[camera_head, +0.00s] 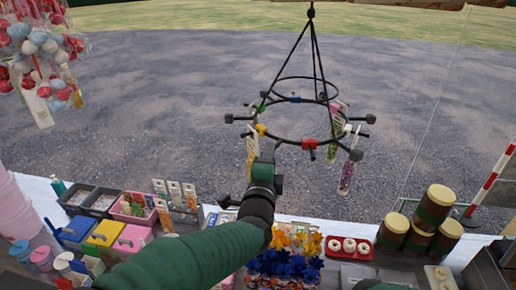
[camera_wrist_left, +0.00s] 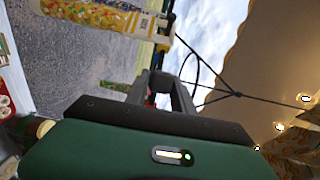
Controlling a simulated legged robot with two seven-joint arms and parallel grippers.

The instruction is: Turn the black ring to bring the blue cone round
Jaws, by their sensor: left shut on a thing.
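The black ring (camera_head: 334,128) hangs level from black rods above the counter, with dark-knobbed pegs around it. It carries small yellow (camera_head: 261,129), red (camera_head: 309,145) and green pieces. A small blue piece (camera_head: 295,99) sits on its far side; I cannot tell whether this is the blue cone. Clear bags of sweets hang at its left and right. My left gripper (camera_head: 264,162) is at the ring's near left side, shut on part of the ring, probably a peg, which it mostly hides. Its fingers also show in the left wrist view (camera_wrist_left: 168,85), close to a sweet-filled bag (camera_wrist_left: 100,14). My right gripper is out of view.
Below is a counter with a pink sweet tray (camera_head: 133,208), yellow box (camera_head: 105,233), blue and orange flowers (camera_head: 290,250), a red tray (camera_head: 349,247) and brown jars (camera_head: 431,207). A cluster of red and blue sweets (camera_head: 40,45) hangs upper left. Space behind the ring is clear.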

